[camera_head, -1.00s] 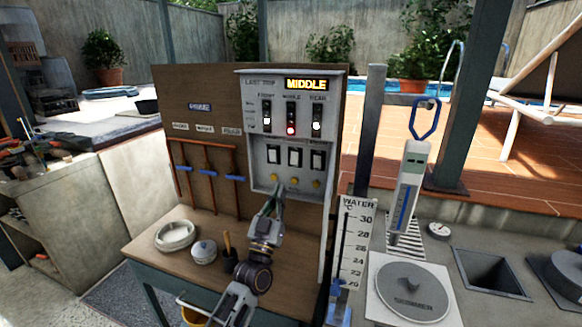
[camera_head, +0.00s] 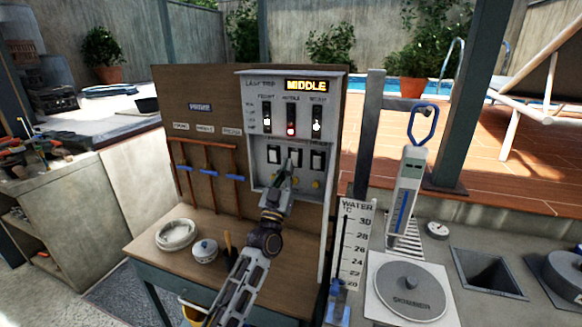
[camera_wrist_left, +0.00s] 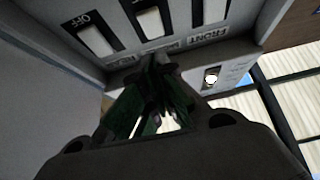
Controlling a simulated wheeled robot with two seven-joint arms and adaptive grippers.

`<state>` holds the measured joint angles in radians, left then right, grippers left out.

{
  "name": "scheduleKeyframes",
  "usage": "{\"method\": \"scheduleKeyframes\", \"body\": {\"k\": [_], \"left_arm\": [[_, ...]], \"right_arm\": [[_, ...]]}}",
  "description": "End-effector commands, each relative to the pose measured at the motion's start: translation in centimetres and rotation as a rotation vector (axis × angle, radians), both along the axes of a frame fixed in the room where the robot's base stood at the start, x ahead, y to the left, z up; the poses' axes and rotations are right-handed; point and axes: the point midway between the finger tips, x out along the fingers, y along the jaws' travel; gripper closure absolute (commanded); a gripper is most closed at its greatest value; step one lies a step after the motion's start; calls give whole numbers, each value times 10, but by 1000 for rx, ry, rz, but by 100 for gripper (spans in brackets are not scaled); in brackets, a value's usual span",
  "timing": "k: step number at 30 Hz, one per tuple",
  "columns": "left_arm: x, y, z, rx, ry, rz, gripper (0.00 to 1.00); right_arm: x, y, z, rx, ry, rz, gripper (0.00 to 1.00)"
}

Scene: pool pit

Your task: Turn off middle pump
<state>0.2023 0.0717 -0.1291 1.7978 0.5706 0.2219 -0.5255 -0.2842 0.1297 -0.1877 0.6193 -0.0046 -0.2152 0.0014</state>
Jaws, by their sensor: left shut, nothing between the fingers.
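The grey pump panel (camera_head: 258,182) stands upright on a brown board. Its lower row holds three rocker switches. The middle switch (camera_head: 295,156) sits between the front switch (camera_head: 273,154) and the rear switch (camera_head: 317,160). My left gripper (camera_head: 289,165) is shut and empty, with its tips just at the lower part of the middle switch. In the left wrist view the picture is turned over; the fingertips (camera_wrist_left: 152,62) are close below the middle switch (camera_wrist_left: 150,22) and partly hide its label. I cannot tell whether they touch. My right gripper is not in view.
A yellow display (camera_head: 306,85) reads MIDDLE above three indicators; the middle indicator (camera_head: 291,128) glows red. Yellow knobs (camera_head: 316,184) sit below the switches. Copper pipes with blue valves (camera_head: 235,177) are left. A white dish (camera_head: 177,234) and a small pot (camera_head: 204,250) stand on the table.

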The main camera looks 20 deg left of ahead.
Motion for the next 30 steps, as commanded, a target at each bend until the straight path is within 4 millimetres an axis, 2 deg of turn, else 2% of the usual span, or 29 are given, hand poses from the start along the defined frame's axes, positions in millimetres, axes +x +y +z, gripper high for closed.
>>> {"method": "scheduleKeyframes", "body": {"k": [6,13,30], "left_arm": [[19,-1,-5,1,3,0,100],[32,-1,-7,1,1,0,100],[36,-1,-8,0,1,0,100]], "right_arm": [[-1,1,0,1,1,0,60],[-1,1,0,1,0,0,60],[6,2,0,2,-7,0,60]]}}
